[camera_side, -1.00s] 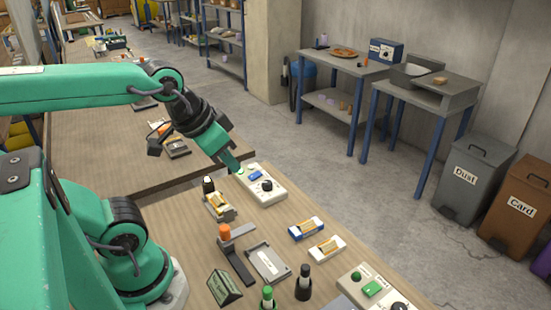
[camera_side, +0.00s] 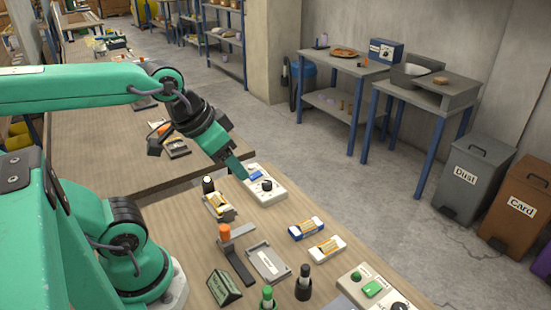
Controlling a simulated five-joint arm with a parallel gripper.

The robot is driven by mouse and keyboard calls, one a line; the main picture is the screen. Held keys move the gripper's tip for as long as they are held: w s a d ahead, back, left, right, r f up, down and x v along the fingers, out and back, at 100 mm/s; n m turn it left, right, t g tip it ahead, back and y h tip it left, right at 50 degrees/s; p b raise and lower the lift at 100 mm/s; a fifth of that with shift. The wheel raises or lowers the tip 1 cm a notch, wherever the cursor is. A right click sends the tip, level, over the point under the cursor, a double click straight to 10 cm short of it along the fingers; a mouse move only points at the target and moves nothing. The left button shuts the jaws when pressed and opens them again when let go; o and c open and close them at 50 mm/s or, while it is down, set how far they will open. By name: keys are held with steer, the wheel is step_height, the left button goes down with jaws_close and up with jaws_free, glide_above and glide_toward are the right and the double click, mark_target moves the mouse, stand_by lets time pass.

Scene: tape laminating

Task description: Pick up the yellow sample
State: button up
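My gripper (camera_side: 239,171) points down and to the right, with its teal fingertip in front of the left part of a white box with a black knob (camera_side: 267,186). No gap between the fingers shows, so I cannot tell whether it is open. Three small holders carry yellow or orange pieces: a white and dark one (camera_side: 218,206) just below the gripper, a blue and white one (camera_side: 308,229), and a white one (camera_side: 326,250). I cannot tell which piece is the yellow sample. None of them is visibly in my gripper.
A black-capped bottle (camera_side: 208,186) stands close to the gripper. An orange-topped stand (camera_side: 225,235), a grey tray (camera_side: 268,262), a green-capped bottle (camera_side: 267,298) and a black bottle (camera_side: 304,283) stand nearer. A button panel (camera_side: 372,289) is at the front right. Bare wood lies between them.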

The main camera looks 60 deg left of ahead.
stand_by(0.3)
steer(key=n+g, duration=0.5)
steer(key=n, duration=1.2)
glide_above(218, 198)
step_height(218, 198, down, 15)
steer(key=shift+w+d+f, duration=0.1)
steer(key=shift+d, duration=0.05)
steer(key=shift+s+a+f+n+g, duration=0.2)
steer(key=shift+a+f+n+g, duration=0.15)
steer(key=shift+f+n, duration=0.15)
steer(key=shift+f, duration=1.25)
steer(key=shift+w+d+f, duration=0.1)
steer(key=shift+f, duration=1.2)
steer(key=shift+d+f, duration=0.1)
steer(key=shift+f, duration=1.2)
